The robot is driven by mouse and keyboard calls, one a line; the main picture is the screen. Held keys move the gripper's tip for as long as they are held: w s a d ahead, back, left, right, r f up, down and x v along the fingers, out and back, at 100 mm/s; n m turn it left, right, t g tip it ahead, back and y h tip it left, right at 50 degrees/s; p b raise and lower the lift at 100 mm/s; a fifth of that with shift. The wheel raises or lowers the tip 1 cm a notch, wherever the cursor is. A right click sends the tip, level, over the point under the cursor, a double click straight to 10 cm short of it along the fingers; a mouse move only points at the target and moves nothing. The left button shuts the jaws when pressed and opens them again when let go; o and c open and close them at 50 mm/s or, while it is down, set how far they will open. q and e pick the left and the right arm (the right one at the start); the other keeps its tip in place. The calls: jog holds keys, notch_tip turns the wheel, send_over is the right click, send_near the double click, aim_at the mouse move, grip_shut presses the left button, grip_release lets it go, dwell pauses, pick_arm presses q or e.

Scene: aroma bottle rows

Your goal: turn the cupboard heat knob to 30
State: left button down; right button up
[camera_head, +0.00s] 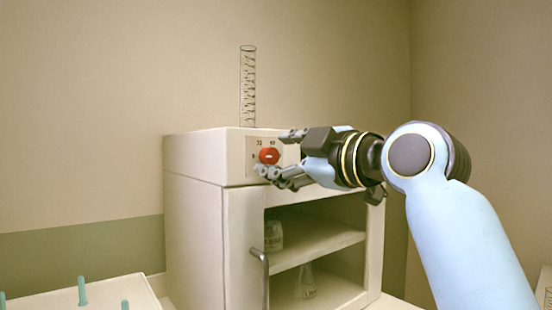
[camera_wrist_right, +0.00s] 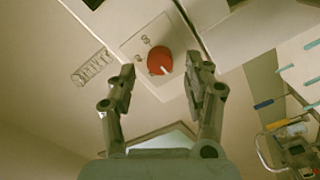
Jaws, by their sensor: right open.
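The red heat knob (camera_head: 269,156) sits on a pale dial plate (camera_head: 252,146) with printed numbers, at the upper front of the cream cupboard (camera_head: 205,215). My right gripper (camera_head: 277,153) is at the plate, its fingers above and below the knob. In the right wrist view the knob (camera_wrist_right: 160,62) shows between the two spread fingertips (camera_wrist_right: 162,69), with a gap on each side. A white pointer mark on the knob points to the lower right of that picture. The gripper is open and holds nothing. My left gripper is out of view.
A graduated cylinder (camera_head: 248,88) stands on the cupboard top. The open cupboard front shows shelves with a glass jar (camera_head: 273,236) and a flask (camera_head: 306,282). A vertical handle (camera_head: 262,275) is below. A white tray with teal pegs (camera_head: 82,290) is at the lower left.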

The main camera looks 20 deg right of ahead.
jog(key=shift+x, duration=0.95)
jog(key=shift+d, duration=0.1)
jog(key=shift+c, duration=0.4)
grip_shut()
